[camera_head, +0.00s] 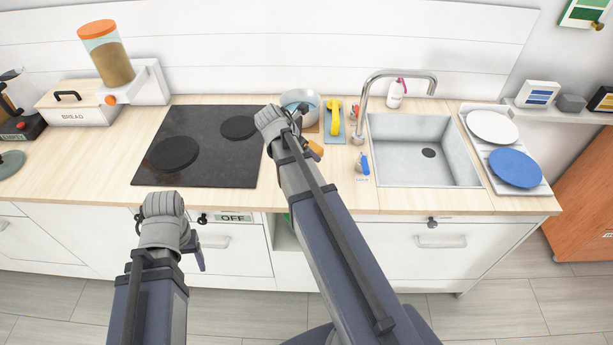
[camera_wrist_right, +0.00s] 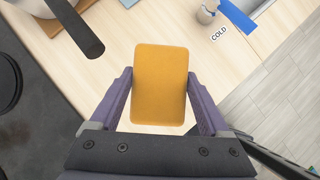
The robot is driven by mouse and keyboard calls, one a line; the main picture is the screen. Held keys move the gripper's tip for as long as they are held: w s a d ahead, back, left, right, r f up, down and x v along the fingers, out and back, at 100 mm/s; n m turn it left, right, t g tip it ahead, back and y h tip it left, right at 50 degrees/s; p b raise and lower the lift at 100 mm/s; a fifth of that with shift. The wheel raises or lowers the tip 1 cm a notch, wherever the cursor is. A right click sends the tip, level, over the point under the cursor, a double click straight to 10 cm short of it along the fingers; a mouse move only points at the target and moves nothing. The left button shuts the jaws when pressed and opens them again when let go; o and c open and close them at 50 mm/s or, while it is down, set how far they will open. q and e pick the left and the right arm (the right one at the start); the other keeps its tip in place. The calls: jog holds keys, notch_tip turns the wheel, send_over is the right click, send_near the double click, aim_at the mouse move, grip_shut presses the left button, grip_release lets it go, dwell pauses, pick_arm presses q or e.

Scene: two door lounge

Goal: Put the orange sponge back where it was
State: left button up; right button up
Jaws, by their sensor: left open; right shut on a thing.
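The orange sponge (camera_wrist_right: 160,84) is between the two purple fingers of my right gripper (camera_wrist_right: 160,78), one finger against each side, above the wooden counter in the right wrist view. In the head view a small part of the sponge (camera_head: 315,149) shows beside my right gripper (camera_head: 309,148), over the counter between the hob and the sink. My right gripper is shut on the sponge. My left gripper (camera_head: 198,252) is open and empty, low in front of the white cabinets. Its fingers show only partly.
A grey pot (camera_head: 300,99) stands behind my right gripper. Beside it a yellow item (camera_head: 334,116) lies on a blue-grey mat. A blue cold-tap handle (camera_head: 363,164) is near the sink (camera_head: 424,150). The black hob (camera_head: 200,146) is left. Bare counter (camera_head: 336,175) lies in front.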

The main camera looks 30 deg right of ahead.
notch_tip(320, 180, down, 10)
jog(key=b, duration=0.9)
jog(key=shift+r, duration=0.25)
jog(key=o, duration=1)
jog(key=shift+r, duration=0.15)
jog(key=p+v, duration=1)
jog(key=v, duration=0.1)
jog(key=shift+s+a+r, duration=0.1)
jog(key=shift+a+r, duration=0.15)
jog(key=shift+r, duration=0.05)
